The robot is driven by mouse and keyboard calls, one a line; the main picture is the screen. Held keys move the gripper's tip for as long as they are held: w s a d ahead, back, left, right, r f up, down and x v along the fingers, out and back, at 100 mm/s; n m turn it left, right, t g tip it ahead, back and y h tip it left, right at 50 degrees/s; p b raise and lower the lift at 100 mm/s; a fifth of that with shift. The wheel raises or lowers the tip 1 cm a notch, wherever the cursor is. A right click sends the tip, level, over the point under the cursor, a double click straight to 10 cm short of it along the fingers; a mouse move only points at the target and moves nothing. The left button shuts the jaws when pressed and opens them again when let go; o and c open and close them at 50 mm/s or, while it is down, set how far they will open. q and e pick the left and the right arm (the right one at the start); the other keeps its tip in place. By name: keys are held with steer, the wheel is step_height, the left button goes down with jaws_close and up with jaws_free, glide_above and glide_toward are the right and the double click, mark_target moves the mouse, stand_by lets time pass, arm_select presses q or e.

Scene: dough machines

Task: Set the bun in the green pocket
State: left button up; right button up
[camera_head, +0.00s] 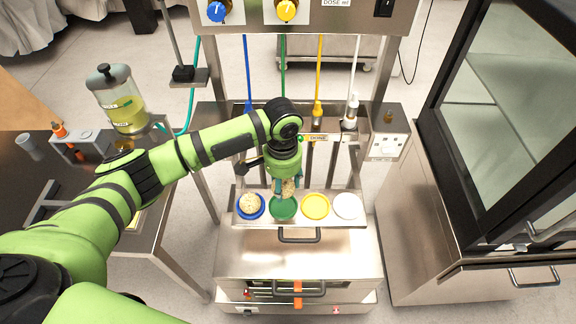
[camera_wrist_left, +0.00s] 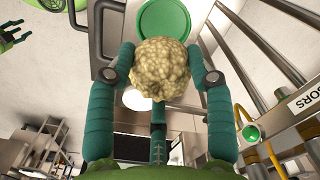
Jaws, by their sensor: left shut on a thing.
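A pale, lumpy bun (camera_wrist_left: 161,68) is held between the fingers of my left gripper (camera_wrist_left: 165,80) in the left wrist view. In the head view my left gripper (camera_head: 287,187) is over the green pocket (camera_head: 283,209), and the bun (camera_head: 290,188) shows partly beside the fingers. The green pocket also shows in the left wrist view (camera_wrist_left: 165,16), just beyond the bun, which hides part of it. I cannot tell whether the bun touches the pocket.
Colored rods and a metal frame (camera_head: 207,112) stand behind. A glass-door cabinet (camera_head: 497,100) is at right.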

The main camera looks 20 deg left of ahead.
arm_select(q)
steer(key=shift+w+a+f+m, duration=0.15)
steer(key=shift+a+f+m, duration=0.15)
steer(key=shift+f+m, duration=0.2)
steer(key=shift+d, duration=0.1)
steer(key=shift+r+p, duration=0.15)
steer(key=shift+p, duration=0.5)
steer(key=shift+f, duration=0.3)
steer(key=shift+f+b, duration=1.15)
steer(key=shift+f, duration=1.95)
arm_select(e)
steer(key=shift+a, duration=1.2)
steer(key=shift+a, duration=0.1)
